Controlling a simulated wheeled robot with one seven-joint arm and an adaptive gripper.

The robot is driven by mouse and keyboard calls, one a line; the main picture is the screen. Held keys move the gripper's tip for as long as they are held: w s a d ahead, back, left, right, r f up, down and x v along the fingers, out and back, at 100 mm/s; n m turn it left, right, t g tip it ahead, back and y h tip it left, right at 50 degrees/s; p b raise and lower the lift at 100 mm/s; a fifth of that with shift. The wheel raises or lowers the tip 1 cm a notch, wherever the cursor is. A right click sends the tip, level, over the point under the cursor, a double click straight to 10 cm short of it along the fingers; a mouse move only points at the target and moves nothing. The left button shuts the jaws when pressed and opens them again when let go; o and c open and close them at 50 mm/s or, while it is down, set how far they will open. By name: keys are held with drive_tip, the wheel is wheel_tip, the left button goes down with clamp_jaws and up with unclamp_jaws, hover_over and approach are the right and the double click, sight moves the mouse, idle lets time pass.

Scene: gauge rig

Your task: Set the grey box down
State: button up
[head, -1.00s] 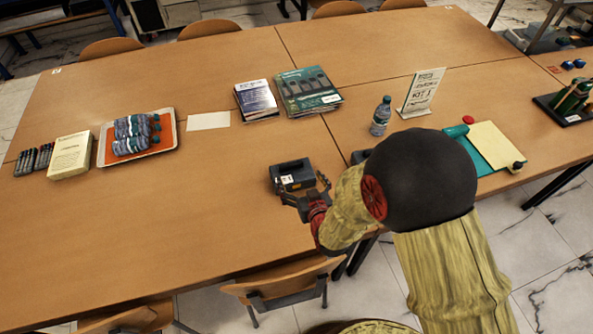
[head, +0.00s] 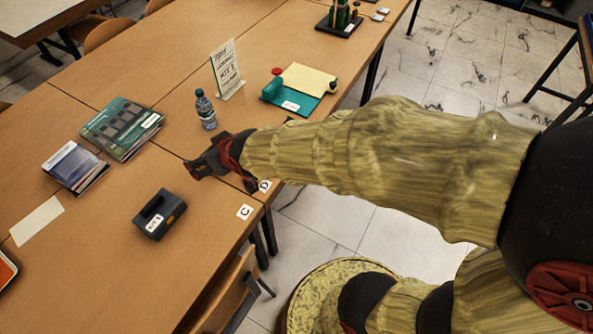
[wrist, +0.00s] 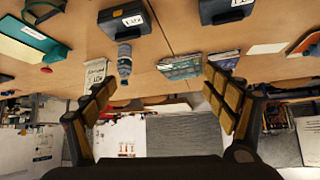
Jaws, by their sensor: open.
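A dark grey box (head: 159,214) with a handle and a white label stands upright on the wooden table in the head view. It also shows at the top of the wrist view (wrist: 228,8), where the picture is upside down. My gripper (head: 212,168) is open and empty, above the table to the right of this box and apart from it. Its spread fingers show in the wrist view (wrist: 160,82) with nothing between them. A second, similar dark box (wrist: 125,18) shows in the wrist view; my arm mostly hides it in the head view.
A water bottle (head: 205,109) and a sign (head: 227,69) stand just beyond my gripper. Books (head: 122,127), magazines (head: 75,167) and a blank card (head: 37,220) lie left. Letter cards C (head: 244,212) and D (head: 265,186) mark the near edge.

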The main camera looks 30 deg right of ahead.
drive_tip(key=s+d+r+m+g+h, duration=0.1)
drive_tip(key=s+d+r, duration=0.2)
drive_tip(key=s, duration=0.4)
drive_tip(key=s+d+r+m+g, duration=0.1)
drive_tip(key=s+d+r, duration=0.2)
drive_tip(key=s+d, duration=0.3)
drive_tip(key=s+d+r+m+g+h, duration=0.1)
drive_tip(key=s+d+r, duration=0.2)
drive_tip(key=s, duration=0.5)
drive_tip(key=shift+d+h, duration=0.3)
drive_tip(key=shift+d, duration=0.4)
